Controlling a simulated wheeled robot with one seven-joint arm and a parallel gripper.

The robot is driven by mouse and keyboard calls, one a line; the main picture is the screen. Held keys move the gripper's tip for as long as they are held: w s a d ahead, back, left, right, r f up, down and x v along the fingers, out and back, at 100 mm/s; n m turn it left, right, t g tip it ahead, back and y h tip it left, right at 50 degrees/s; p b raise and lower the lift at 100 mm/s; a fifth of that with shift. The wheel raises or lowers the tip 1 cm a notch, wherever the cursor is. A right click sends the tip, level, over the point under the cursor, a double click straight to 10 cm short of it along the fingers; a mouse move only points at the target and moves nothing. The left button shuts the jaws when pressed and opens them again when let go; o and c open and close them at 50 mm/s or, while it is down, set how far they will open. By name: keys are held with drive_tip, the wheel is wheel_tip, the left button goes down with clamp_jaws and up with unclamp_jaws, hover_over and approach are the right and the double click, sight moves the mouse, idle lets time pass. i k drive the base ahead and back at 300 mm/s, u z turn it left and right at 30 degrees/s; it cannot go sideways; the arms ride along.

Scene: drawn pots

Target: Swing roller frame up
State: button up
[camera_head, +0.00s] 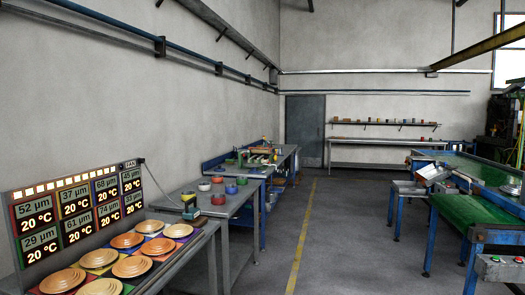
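My gripper is not in view. No part of the view is clearly a roller frame at this distance. A small machine with light roller-like bars and green parts (262,154) stands on the far left workbench (255,171), but its details are too small to tell.
A near left bench holds round stepped discs (132,266) on coloured squares before a display panel (80,208). The middle bench (215,207) bears several coloured bowls (231,187). An open floor aisle with a yellow line (300,240) runs to a grey door (305,128).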

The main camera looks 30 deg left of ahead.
sight(250, 149)
drive_tip(key=i, duration=3.2)
drive_tip(key=u, duration=0.15)
drive_tip(key=i, duration=2.55)
drive_tip(key=u, duration=0.4)
drive_tip(key=i, duration=2.35)
drive_tip(key=u, duration=1.25)
drive_tip(key=i, duration=1.55)
drive_tip(key=u, duration=1.05)
